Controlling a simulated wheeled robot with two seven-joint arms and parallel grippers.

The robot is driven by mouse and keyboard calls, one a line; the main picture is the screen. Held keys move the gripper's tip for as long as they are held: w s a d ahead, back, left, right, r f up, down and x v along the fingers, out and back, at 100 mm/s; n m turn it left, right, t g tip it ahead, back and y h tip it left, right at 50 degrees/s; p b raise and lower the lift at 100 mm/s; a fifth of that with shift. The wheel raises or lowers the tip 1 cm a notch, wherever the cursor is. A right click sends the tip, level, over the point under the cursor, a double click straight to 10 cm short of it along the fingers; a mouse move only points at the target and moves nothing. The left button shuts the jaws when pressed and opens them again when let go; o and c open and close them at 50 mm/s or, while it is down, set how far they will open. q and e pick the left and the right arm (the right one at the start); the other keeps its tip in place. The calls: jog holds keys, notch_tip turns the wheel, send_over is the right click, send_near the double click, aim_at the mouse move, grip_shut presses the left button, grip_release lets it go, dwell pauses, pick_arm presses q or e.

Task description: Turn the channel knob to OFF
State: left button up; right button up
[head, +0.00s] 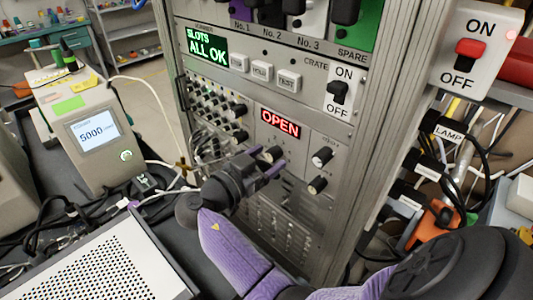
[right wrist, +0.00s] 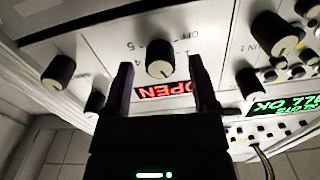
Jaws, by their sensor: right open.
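A dark round knob with a pale pointer cap (head: 271,154) sits on the grey rack panel below the red OPEN display (head: 281,122). In the right wrist view the knob (right wrist: 160,62) shows upside down, with printed digits such as 4 and 5 around it. My left gripper is out of view.
Two similar knobs (head: 322,157) (head: 317,185) sit to the right on the panel. A green ALL OK screen (head: 208,46) and an ON/OFF switch (head: 338,92) are above. Cables and plugs crowd the left of the panel. A perforated metal box (head: 110,265) stands at lower left.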

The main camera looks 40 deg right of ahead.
jog(key=shift+d, duration=0.35)
grip_shut()
